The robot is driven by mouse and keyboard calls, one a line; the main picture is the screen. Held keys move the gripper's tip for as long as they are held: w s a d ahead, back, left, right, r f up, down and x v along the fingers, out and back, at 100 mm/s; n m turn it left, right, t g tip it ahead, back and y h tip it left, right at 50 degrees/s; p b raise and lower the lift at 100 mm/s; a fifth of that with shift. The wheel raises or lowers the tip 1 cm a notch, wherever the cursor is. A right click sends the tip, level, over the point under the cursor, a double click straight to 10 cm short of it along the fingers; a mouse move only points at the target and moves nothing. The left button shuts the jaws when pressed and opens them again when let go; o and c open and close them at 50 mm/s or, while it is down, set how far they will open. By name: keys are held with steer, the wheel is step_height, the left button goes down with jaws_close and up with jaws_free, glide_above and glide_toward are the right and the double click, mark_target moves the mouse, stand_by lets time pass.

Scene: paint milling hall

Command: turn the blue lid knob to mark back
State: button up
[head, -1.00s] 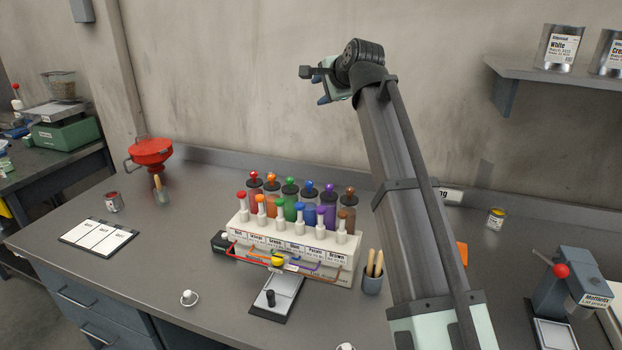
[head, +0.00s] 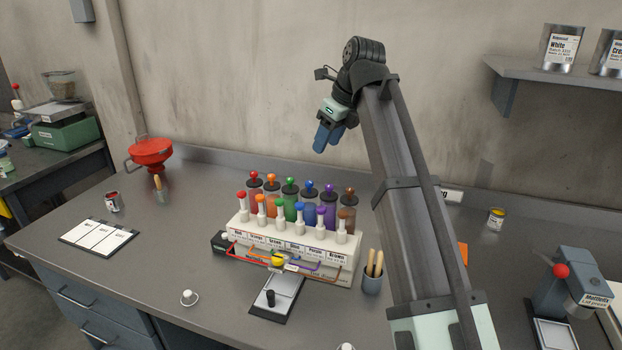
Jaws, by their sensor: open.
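The blue lid knob (head: 309,185) stands on the dark lid of a blue canister, in the back row of the colour dispenser (head: 294,259). The marks around this knob are too small to read, so I cannot tell where it points. A blue-topped pump (head: 299,208) stands in front of that canister. My gripper (head: 322,148) is open and empty, with its blue fingers pointing down. It is up in front of the wall, above the blue lid knob in the picture and well apart from it.
Other canisters with red, orange, green, purple and brown knobs stand close on both sides. A cup with wooden sticks (head: 372,283) is at right of the dispenser, and a small scale (head: 277,298) in front.

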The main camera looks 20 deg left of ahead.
mark_target(309, 182)
steer(key=x, duration=1.3)
steer(key=shift+a+f, duration=0.15)
steer(key=shift+f, duration=0.05)
jaws_close()
